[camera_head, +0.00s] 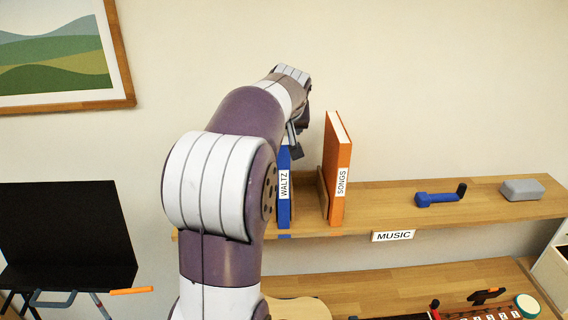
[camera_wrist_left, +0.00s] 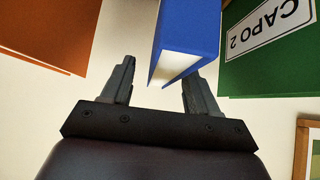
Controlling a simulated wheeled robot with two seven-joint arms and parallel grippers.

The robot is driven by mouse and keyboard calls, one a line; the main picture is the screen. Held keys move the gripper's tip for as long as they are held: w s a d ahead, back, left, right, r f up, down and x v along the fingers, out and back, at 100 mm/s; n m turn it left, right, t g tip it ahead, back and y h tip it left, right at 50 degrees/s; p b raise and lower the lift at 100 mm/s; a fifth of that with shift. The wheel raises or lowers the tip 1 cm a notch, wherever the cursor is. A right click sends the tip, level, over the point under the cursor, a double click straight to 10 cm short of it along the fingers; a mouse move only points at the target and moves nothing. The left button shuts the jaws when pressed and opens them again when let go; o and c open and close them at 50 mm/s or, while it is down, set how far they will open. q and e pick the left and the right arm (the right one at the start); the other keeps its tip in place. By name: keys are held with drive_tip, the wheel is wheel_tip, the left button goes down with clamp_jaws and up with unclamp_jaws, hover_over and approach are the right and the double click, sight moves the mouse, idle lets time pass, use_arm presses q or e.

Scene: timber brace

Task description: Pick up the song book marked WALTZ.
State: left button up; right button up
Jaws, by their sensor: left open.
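The blue book marked WALTZ (camera_head: 284,198) stands upright on the wooden shelf, partly hidden by my left arm. My left gripper (camera_head: 297,146) is at the top of this book. In the left wrist view the blue book (camera_wrist_left: 190,30) reaches in between the open fingers of the left gripper (camera_wrist_left: 160,68). Its pale page edge faces the palm. The right finger is close to the book, and I cannot tell if they touch. A wider gap lies on the left finger's side. My right gripper is not in view.
An orange SONGS book (camera_head: 338,170) stands to the right beside a wooden divider (camera_head: 322,192). A green CAPO 2 book (camera_wrist_left: 270,45) is close to the blue one in the wrist view. A blue crank-like tool (camera_head: 436,198) and a grey block (camera_head: 522,189) lie further right on the shelf.

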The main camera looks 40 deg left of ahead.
use_arm(q)
drive_tip(key=shift+w+a+f, duration=0.2)
drive_tip(key=shift+a+f, duration=0.1)
drive_tip(key=shift+a, duration=0.05)
drive_tip(key=shift+w+a+f, duration=0.1)
drive_tip(key=shift+a+f, duration=0.15)
drive_tip(key=shift+f, duration=0.05)
drive_tip(key=shift+d+r, duration=0.1)
drive_tip(key=shift+d, duration=0.1)
clamp_jaws()
drive_tip(key=shift+a, duration=0.1)
